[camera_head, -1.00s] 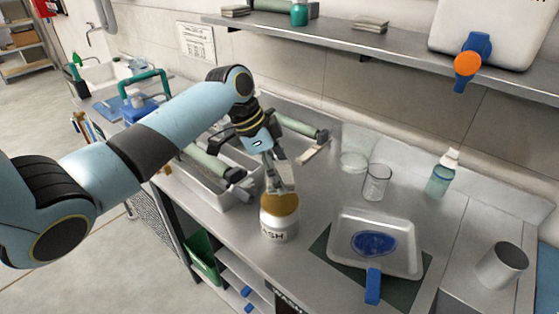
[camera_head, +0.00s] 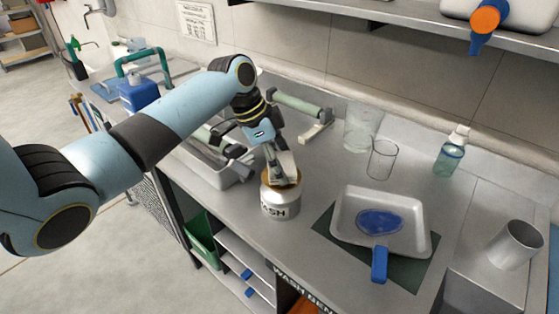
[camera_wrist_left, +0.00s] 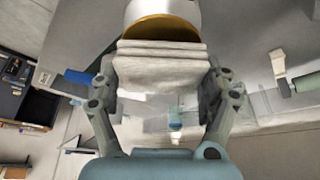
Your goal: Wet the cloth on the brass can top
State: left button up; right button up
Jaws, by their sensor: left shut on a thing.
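The can (camera_head: 280,203) is a pale metal pot with a brass top and dark lettering ending in "ASH"; it stands upright on the steel bench. My left gripper (camera_head: 281,180) is over the brass top, pointing down, shut on a folded off-white cloth (camera_head: 287,167). In the left wrist view the cloth (camera_wrist_left: 162,68) lies between both fingers, its edge against or right beside the brass top (camera_wrist_left: 160,28). I cannot tell how hard it presses or whether it is wet. My right gripper is not in view.
A white tray (camera_head: 416,246) with a blue-headed tool (camera_head: 380,222) lies on a green mat to the right. Glass beakers (camera_head: 382,160), a spray bottle (camera_head: 450,155) and a metal cup (camera_head: 515,245) stand farther right. A roller (camera_head: 298,104) lies behind the can.

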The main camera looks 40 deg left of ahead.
aim_at(286, 162)
pick_arm(q)
jog(key=shift+f+b, duration=0.6)
jog(key=shift+f, duration=0.5)
dwell(1.0)
dwell(0.5)
notch_tip(286, 162, up, 5)
jog(key=p, duration=0.5)
jog(key=shift+r, duration=0.15)
jog(key=shift+r+p, duration=0.9)
